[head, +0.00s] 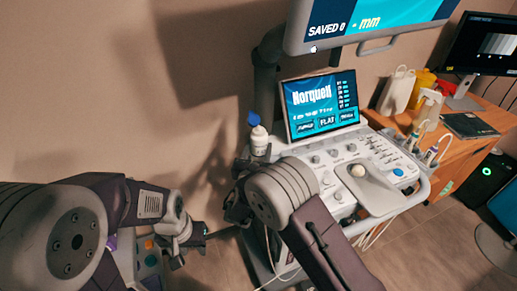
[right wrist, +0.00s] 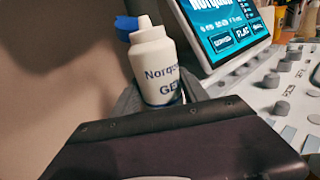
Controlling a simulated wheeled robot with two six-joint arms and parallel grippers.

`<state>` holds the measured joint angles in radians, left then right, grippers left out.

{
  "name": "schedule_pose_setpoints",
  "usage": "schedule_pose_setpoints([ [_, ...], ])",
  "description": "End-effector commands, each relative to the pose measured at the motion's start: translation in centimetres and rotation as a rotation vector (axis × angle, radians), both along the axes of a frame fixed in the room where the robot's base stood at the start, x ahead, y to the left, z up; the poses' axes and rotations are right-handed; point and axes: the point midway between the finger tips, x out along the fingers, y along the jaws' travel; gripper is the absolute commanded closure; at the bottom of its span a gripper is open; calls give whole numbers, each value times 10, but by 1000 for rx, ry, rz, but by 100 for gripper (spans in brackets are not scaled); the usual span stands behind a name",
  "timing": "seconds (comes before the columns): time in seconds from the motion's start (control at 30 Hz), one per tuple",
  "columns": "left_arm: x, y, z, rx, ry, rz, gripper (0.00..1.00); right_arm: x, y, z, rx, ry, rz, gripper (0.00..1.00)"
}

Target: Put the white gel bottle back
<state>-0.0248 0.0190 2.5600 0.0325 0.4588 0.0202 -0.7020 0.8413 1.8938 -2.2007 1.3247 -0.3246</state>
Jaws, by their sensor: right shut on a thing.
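The white gel bottle (head: 259,141) stands upright at the left edge of the ultrasound console, beside the screen. A blue piece, apparently its cap, shows at its top left. In the right wrist view the bottle (right wrist: 158,72) has dark lettering, and its base is hidden behind my gripper body. My right gripper (head: 257,158) is shut on the bottle, with grey finger parts on both sides of it low down. My left gripper (head: 193,248) is at the lower left, away from the bottle, its fingers apparently spread and empty.
The console (head: 345,170) with its knobs and tilted screen (head: 321,104) is right of the bottle. A large monitor (head: 365,22) hangs above on a dark post (head: 266,75). A wooden desk (head: 455,150) stands at the right. The wall is at the left.

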Motion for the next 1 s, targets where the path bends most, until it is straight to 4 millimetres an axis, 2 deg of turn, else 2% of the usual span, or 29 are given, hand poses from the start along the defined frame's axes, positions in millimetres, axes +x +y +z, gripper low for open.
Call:
schedule_pose_setpoints([
  [0.03, 0, 0, -3, 0, 0, 0, 64, 0, 0, -2, 1, -2, 0, 63],
  [0.07, 0, 0, -1, 0, 0, 0, 64, 0, 0, -1, 0, 0, 0, 40],
  [0.1, 0, 0, -1, 0, 0, 0, 64, 0, 0, -1, 0, 0, 0, 29],
  [0.13, 0, 0, -1, 0, 0, 0, 64, 0, 0, -1, 0, 0, 0, 27],
  [0.43, 0, 0, 1, 0, 0, 0, 64, 0, 0, 1, 0, 0, 0, 27],
  [0.57, 0, 0, 15, 0, 0, 0, 64, -1, 0, 14, 0, 0, 0, 27],
  [0.6, 0, 0, 8, 0, -1, 0, 64, -9, 3, 8, -1, 2, 3, 27],
  [1.0, 0, 0, 5, 0, 0, 0, 64, -92, 20, 7, -2, 0, 5, 27],
])
